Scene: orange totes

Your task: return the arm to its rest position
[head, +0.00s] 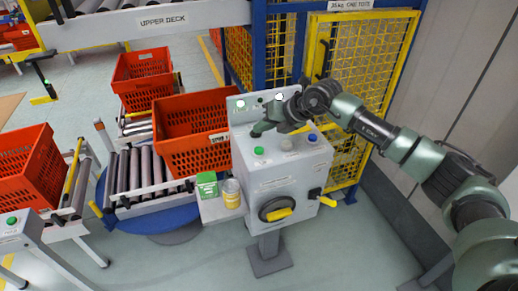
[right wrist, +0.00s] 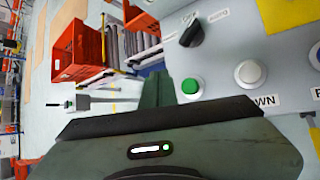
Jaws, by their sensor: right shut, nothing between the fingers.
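My right arm reaches in from the right in the head view, over the grey control box (head: 275,180). My right gripper (head: 259,131) is shut and empty, just above and behind the box's sloped button face. In the right wrist view its closed fingers (right wrist: 157,90) point at the panel beside the green button (right wrist: 191,86); I cannot tell whether they touch it. The white button (right wrist: 247,73) and black selector knob (right wrist: 191,33) also show there. My left gripper is out of view.
Orange totes (head: 192,132) stand on roller conveyors (head: 140,172) to the left. A green carton (head: 207,185) and a yellow tin (head: 231,194) sit on a small shelf by the box. A yellow mesh gate (head: 365,60) stands behind the arm. Open floor (head: 340,250) lies in front.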

